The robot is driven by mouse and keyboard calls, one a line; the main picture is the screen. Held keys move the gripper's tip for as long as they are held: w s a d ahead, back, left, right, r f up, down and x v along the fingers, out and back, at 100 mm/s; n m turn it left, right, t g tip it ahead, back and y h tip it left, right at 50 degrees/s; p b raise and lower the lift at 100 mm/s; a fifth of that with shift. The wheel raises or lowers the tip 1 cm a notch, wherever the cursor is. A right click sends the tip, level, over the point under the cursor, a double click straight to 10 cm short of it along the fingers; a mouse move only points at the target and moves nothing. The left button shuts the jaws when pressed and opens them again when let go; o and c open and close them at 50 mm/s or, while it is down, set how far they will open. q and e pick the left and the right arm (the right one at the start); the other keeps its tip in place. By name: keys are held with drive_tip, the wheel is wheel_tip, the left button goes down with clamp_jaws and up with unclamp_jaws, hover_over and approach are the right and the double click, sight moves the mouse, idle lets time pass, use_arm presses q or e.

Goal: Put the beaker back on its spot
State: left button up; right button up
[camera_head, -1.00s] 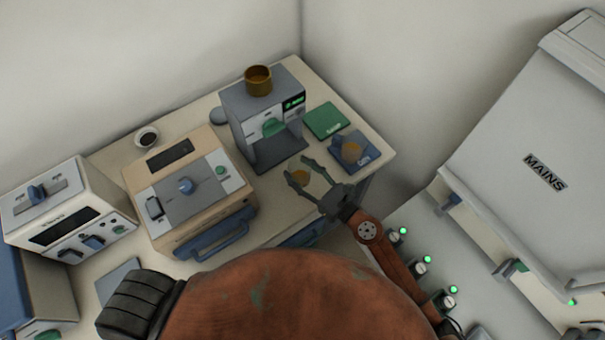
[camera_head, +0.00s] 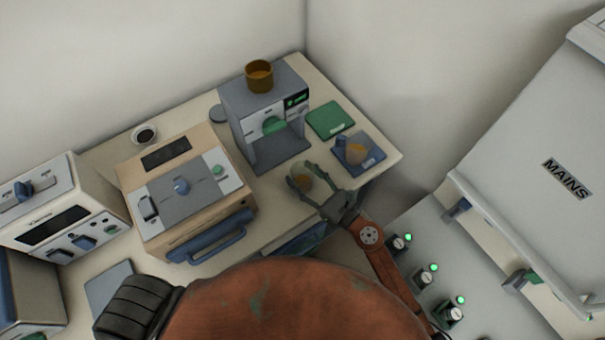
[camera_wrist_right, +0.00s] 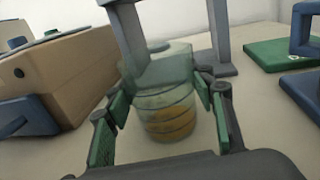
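A clear glass beaker (camera_head: 302,180) with amber contents stands upright on the bench in front of the grey machine. In the right wrist view the beaker (camera_wrist_right: 165,108) is between the two fingers. My right gripper (camera_head: 309,190) is low around it. Its green-padded fingers (camera_wrist_right: 166,118) are open, with narrow gaps showing beside the glass. A flat green mat (camera_head: 330,120) lies empty right of the machine; it also shows in the wrist view (camera_wrist_right: 275,54). My left gripper is not in view.
A grey machine (camera_head: 262,130) with a brown cup (camera_head: 260,76) on top stands behind the beaker. A beige furnace (camera_head: 185,190) stands at left.

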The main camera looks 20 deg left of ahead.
drive_tip(key=o, duration=0.4)
drive_tip(key=shift+c, duration=0.2)
drive_tip(key=shift+r, duration=0.15)
drive_tip(key=shift+r, duration=0.2)
drive_tip(key=v, duration=1.2)
drive_tip(key=shift+f+b, duration=0.15)
drive_tip(key=shift+b, duration=0.25)
